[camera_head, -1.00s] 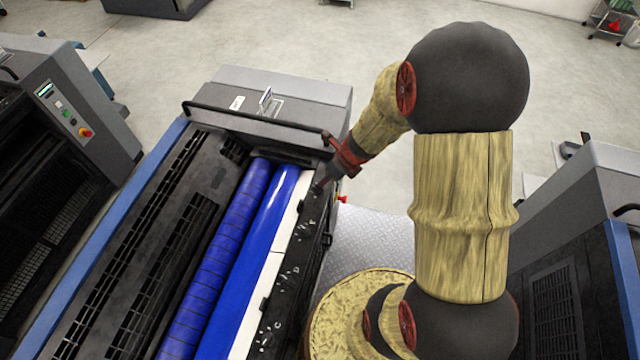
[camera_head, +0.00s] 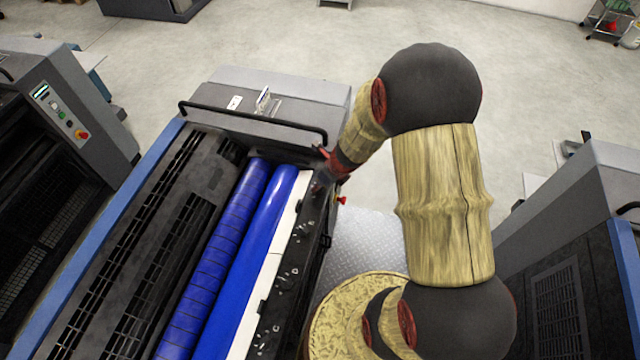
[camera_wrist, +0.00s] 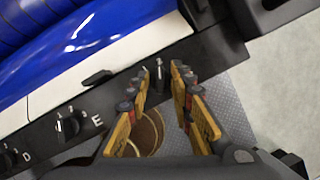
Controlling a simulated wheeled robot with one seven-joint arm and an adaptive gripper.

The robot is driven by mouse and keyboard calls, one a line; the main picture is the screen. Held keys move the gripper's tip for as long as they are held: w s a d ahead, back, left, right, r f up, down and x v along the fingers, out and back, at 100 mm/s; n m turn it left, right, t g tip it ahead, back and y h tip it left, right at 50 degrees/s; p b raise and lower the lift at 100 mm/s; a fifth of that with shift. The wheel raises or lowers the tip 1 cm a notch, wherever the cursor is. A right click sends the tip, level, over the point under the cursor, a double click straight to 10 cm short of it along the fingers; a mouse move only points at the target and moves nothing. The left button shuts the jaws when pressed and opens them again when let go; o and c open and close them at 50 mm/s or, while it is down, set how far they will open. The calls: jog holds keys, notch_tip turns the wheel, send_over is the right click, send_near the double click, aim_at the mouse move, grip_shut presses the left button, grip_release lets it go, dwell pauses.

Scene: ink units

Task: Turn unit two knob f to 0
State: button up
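The unit with blue ink rollers has a black panel (camera_head: 272,345) along its right side, with several small knobs and white letters. In the wrist view, the knob marked E (camera_wrist: 70,125) is at the lower left and the knob marked D (camera_wrist: 8,158) lies at the corner. A further dark knob (camera_wrist: 160,74) with a light pointer line stands past E; its letter is not readable. My gripper (camera_wrist: 160,70) is open, with its yellow fingers on either side of that knob; contact cannot be told. In the head view my gripper (camera_head: 321,182) is over the panel's far end.
Blue rollers (camera_head: 228,260) and a white strip (camera_head: 262,292) run beside the panel. A black rail (camera_head: 250,122) crosses the far end. A red button (camera_head: 341,200) sits near my gripper. Another unit (camera_head: 60,110) stands at the left, and metal floor (camera_head: 365,245) lies at the right.

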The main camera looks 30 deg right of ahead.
grip_shut()
jog(key=shift+n, duration=0.3)
dwell(0.3)
jog(key=n+g+y, duration=0.1)
jog(key=n, duration=0.2)
jog(key=shift+d+n, duration=0.15)
jog(key=shift+n, duration=0.15)
jog(key=n+g, duration=0.1)
jog(key=n, duration=0.1)
jog(key=n+y, duration=0.1)
jog(key=n, duration=0.2)
jog(key=shift+w+n+g+y+p, duration=0.2)
jog(key=shift+n+g+y+p, duration=0.1)
jog(key=shift+g+p, duration=0.1)
jog(key=n+g, duration=0.1)
jog(key=n, duration=0.1)
jog(key=n+g, duration=0.1)
jog(key=n, duration=0.2)
jog(key=shift+w, duration=0.15)
jog(key=n+g, duration=0.1)
jog(key=n, duration=0.4)
jog(key=shift+w+g, duration=0.1)
jog(key=shift+g, duration=0.3)
jog(key=shift+o, duration=0.3)
grip_release()
